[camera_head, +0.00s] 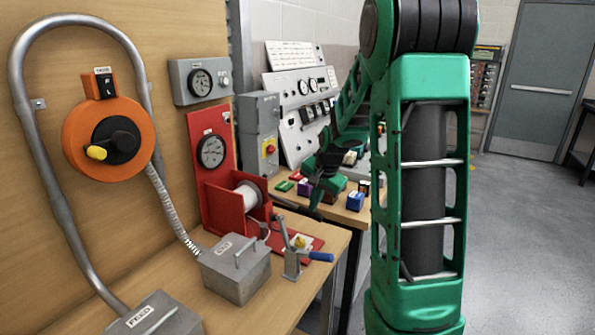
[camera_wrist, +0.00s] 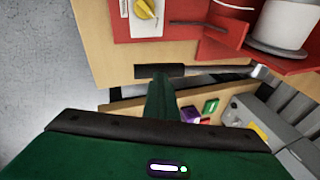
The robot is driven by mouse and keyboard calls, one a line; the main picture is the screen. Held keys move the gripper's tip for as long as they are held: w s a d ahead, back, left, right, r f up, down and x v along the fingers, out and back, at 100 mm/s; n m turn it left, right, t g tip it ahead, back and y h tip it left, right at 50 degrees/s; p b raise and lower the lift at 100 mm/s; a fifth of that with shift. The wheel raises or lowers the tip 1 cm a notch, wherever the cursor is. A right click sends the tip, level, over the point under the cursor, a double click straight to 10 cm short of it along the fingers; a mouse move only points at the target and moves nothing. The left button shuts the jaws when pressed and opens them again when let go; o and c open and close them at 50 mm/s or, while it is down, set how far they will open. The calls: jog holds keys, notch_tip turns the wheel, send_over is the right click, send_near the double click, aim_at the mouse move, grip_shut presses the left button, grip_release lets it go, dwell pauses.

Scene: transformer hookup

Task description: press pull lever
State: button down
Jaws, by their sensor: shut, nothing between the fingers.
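A lever with a dark handle (camera_wrist: 205,71) and a pale metal end by the red spool stand lies across the wrist view, over the gap between two benches. It is probably the pull lever. In the head view, a dark bar (camera_head: 298,210) extends right from the red spool stand (camera_head: 222,200). My gripper (camera_head: 316,196) is above that bar's right end, partly hidden by my arm. In the wrist view my gripper (camera_wrist: 160,80) is shut and empty, its tip overlapping the handle's left part. I cannot tell whether they touch.
A yellow knob (camera_wrist: 146,9) is on the red plate. Colored blocks, including a green one (camera_wrist: 211,107), sit on the far bench. Grey floor (camera_head: 535,230) is open at right.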

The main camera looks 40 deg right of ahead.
jog(key=shift+s+a+f, duration=0.1)
jog(key=shift+s+f, duration=0.1)
jog(key=shift+f, duration=0.3)
jog(key=shift+s+f, duration=0.15)
jog(key=shift+s, duration=0.05)
jog(key=shift+w+d+r, duration=0.15)
jog(key=shift+d+r, duration=0.1)
jog(key=shift+r, duration=0.1)
jog(key=r, duration=0.5)
jog(key=shift+d, duration=0.35)
jog(key=v, duration=0.9)
jog(key=shift+s, duration=0.25)
jog(key=shift+s, duration=0.1)
